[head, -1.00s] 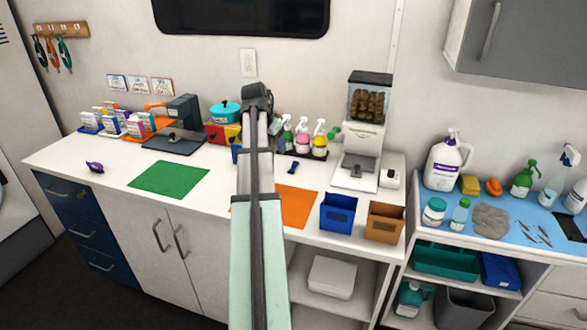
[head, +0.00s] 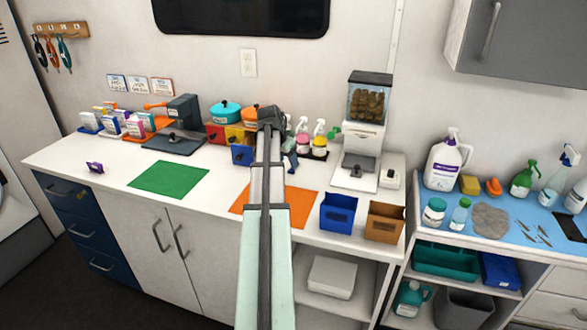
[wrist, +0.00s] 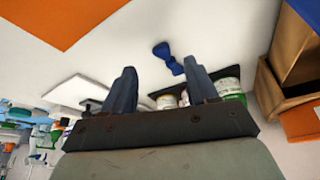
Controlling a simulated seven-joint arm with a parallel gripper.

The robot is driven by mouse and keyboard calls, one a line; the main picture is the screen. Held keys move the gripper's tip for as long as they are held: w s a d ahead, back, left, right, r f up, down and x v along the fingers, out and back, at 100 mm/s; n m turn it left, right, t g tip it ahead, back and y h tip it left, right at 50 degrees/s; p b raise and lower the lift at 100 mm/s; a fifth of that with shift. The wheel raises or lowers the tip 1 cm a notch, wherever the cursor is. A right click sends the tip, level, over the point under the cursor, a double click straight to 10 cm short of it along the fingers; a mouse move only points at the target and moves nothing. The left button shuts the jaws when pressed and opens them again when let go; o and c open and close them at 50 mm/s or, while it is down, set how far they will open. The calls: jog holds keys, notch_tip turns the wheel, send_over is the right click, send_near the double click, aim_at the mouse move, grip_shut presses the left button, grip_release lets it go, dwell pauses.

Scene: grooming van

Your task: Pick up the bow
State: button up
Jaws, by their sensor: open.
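A small dark blue bow (head: 291,163) lies on the white counter just right of my arm, behind the orange mat. In the wrist view the bow (wrist: 168,58) shows beyond the fingertips, between the two fingers and nearer the right one, apart from both. My gripper (wrist: 162,75) is open with nothing between its fingers. In the head view my gripper (head: 270,115) is at the far end of the arm, and its fingers are hidden there.
An orange mat (head: 303,207), blue bin (head: 338,213) and brown bin (head: 385,222) are at the counter's front. Spray bottles (head: 319,138) and a treat dispenser (head: 368,110) stand behind. A small purple item (head: 95,167) and green mat (head: 169,179) lie left.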

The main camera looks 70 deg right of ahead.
aim_at(291, 170)
jog(key=shift+x, duration=2.55)
jog(key=shift+d, duration=0.1)
grip_shut()
